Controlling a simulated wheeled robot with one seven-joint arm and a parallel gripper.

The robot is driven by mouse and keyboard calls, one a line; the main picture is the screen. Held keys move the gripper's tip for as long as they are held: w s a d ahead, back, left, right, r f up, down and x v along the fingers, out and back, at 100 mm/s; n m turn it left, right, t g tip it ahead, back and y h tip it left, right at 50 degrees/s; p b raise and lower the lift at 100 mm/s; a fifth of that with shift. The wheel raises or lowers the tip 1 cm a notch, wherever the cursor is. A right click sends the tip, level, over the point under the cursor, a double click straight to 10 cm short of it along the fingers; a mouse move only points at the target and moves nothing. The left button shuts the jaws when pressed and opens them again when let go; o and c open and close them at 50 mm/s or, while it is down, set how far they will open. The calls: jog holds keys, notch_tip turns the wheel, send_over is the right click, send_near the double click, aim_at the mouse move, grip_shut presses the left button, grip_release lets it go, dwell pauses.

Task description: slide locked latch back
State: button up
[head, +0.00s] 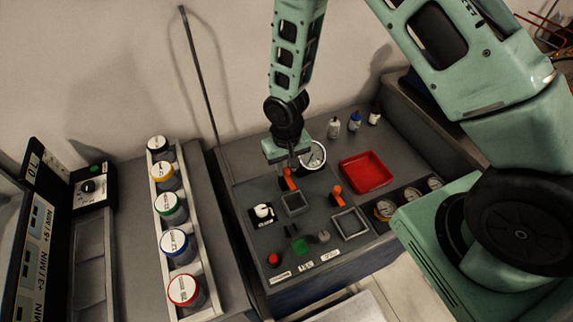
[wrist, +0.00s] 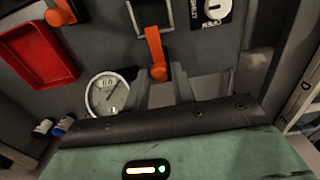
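An orange latch (head: 289,179) stands beside a small square grey frame, just below my gripper (head: 290,163) in the head view. In the wrist view the orange latch (wrist: 155,48) points up the picture from a dark grey base. My gripper (wrist: 161,82) has its two grey fingers apart, one on each side of that base, with a gap showing; contact cannot be made out. A second orange latch (head: 337,194) stands to the right beside a larger square frame (head: 350,223). Which latch is locked cannot be told.
A round white gauge (head: 313,157) is close beside my gripper. A red tray (head: 367,172) lies to the right, with small bottles (head: 355,122) behind it. A white-knobbed dial (head: 262,212), a red button (head: 273,259) and a green block (head: 300,246) are nearer the front.

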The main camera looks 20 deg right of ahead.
grip_shut()
jog(key=shift+w, duration=1.35)
jog(key=shift+o, duration=2.4)
grip_release()
notch_tip(320, 180, up, 18)
jog(key=b, duration=0.3)
jog(key=shift+f, duration=0.25)
